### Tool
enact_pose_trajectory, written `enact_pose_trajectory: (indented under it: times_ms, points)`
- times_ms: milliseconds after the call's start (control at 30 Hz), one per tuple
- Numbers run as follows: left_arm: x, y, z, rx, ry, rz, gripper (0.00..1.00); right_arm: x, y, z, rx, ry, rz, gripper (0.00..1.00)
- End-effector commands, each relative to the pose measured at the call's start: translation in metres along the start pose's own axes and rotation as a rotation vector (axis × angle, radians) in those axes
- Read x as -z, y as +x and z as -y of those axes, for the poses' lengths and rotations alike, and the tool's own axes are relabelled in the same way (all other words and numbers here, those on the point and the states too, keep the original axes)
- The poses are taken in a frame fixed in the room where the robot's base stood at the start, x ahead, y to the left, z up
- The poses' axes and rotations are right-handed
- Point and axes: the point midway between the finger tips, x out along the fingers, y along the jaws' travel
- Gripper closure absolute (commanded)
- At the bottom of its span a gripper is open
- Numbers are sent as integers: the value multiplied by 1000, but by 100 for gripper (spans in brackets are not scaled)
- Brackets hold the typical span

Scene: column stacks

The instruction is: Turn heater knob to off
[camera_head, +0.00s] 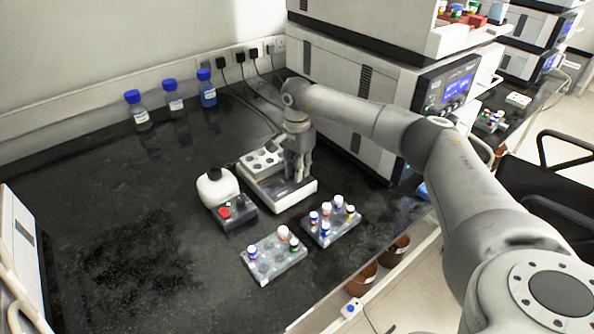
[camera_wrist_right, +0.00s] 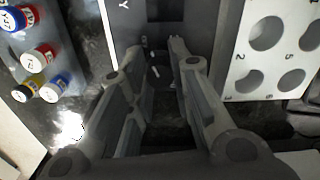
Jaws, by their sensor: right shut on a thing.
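The heater is a white block device (camera_head: 312,188) with a grey plate of holes on top. Its numbered plate (camera_wrist_right: 285,45) shows at the right of the right wrist view. The dark heater knob (camera_wrist_right: 160,74) with a pale mark sits between the fingers of my right gripper (camera_wrist_right: 158,62). In the head view my right gripper (camera_head: 298,172) points down at the heater's front right part and hides the knob. It is shut on the knob. The knob's exact angle is hard to read. My left gripper is not in view.
A small device with a white round top and red button (camera_head: 226,212) stands left of the heater. Two vial racks (camera_head: 278,265) (camera_head: 322,238) stand in front. Blue-capped bottles (camera_head: 174,103) stand at the back. A large white instrument (camera_head: 330,75) is behind.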

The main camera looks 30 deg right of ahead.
Motion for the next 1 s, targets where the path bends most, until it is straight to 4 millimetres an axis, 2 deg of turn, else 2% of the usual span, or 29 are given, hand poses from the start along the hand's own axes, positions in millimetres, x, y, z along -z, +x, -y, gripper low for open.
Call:
enact_pose_trajectory:
  times_ms: [300,767,800,967,1000]
  points:
    - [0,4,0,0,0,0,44,2,0,0,1,-95,-2,100]
    - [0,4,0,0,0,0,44,2,-1,0,2,-108,-3,100]
    - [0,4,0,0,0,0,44,2,-1,0,2,-108,-3,79]
    - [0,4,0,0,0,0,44,1,-1,0,2,-108,-3,58]
    - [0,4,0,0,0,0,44,1,-1,0,2,-108,-2,57]
